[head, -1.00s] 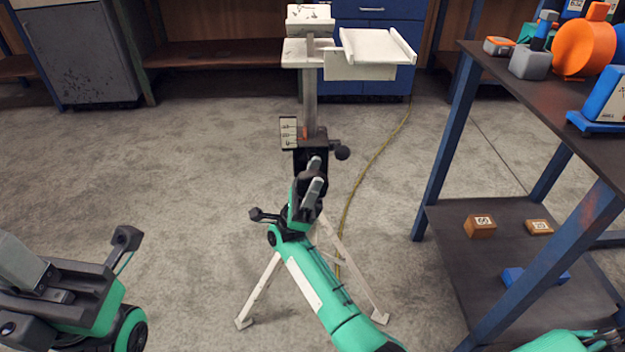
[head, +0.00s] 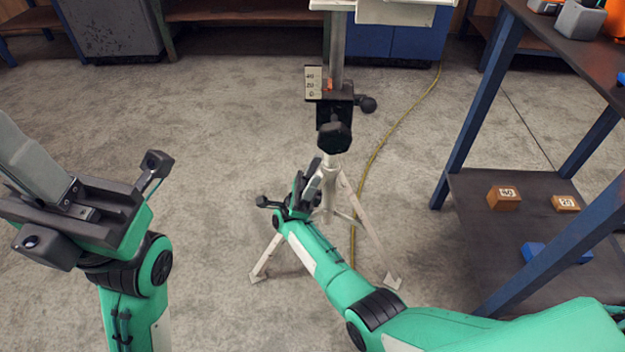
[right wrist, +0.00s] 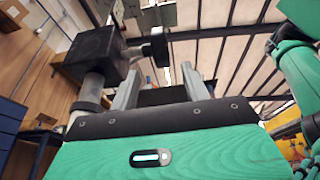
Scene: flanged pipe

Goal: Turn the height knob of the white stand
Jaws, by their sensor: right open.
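The white stand (head: 337,60) stands on splayed legs in front of me; its top is cut off in the head view. Its black clamp block (head: 322,110) carries a faceted black knob (head: 334,137) facing me and a small round knob (head: 367,104) at the right. I cannot tell which is the height knob. My right gripper (head: 325,168) is open and empty just below the faceted knob. In the right wrist view, a black knob (right wrist: 155,47) shows beyond the gap between the fingers, apparently untouched. My left gripper (head: 35,160) is at the far left, away from the stand.
A blue-legged table (head: 483,90) stands at the right, with number-marked blocks (head: 504,198) and a blue piece (head: 548,252) on its lower shelf. A yellow cable (head: 404,120) runs along the floor behind the stand. The floor left of the stand is clear.

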